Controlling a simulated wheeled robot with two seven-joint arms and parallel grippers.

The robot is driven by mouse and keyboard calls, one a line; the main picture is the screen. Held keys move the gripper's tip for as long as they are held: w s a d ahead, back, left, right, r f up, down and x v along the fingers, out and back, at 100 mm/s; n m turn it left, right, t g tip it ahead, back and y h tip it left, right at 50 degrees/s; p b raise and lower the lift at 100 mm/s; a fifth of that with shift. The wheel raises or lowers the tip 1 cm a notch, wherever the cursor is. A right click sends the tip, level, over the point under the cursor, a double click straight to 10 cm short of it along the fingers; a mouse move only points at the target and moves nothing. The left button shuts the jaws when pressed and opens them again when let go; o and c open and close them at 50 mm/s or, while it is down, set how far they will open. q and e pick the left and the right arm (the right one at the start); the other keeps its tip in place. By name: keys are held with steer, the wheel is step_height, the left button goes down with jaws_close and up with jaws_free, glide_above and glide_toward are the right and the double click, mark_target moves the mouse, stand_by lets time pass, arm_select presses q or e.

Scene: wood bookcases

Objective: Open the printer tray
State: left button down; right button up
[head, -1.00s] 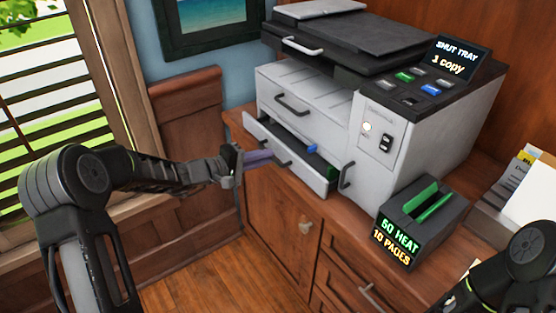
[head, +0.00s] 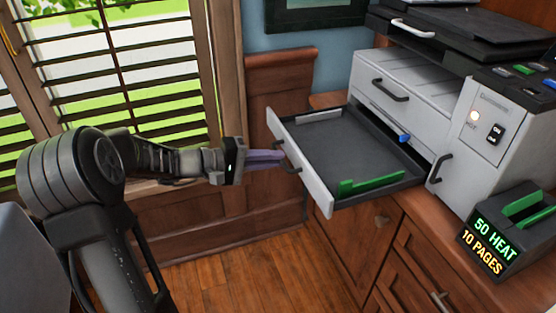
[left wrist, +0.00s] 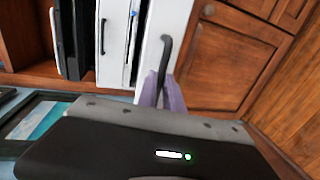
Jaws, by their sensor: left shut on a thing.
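The white printer (head: 410,100) stands on the wooden cabinet at the right of the head view. Its lower tray (head: 345,155) is pulled far out to the left. The dark tray floor shows bare, with a green guide (head: 372,184) near its front side. My left gripper (head: 284,160) is shut on the black handle (head: 291,168) of the tray front. In the left wrist view the purple fingertips (left wrist: 162,95) close around the handle (left wrist: 165,58). My right gripper does not show.
A dark box (head: 510,230) reading "50 HEAT 10 PAGES" sits on the cabinet top, right of the tray. An upper drawer (head: 400,85) of the printer is shut. A window with blinds (head: 120,70) is at the left. Open floor (head: 240,265) lies below the tray.

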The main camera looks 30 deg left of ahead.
arm_select(q)
steer(key=c, duration=1.5)
jaws_free()
steer(key=shift+a, duration=0.1)
steer(key=v, duration=0.7)
steer(key=shift+s+a, duration=0.15)
steer(key=shift+s, duration=0.1)
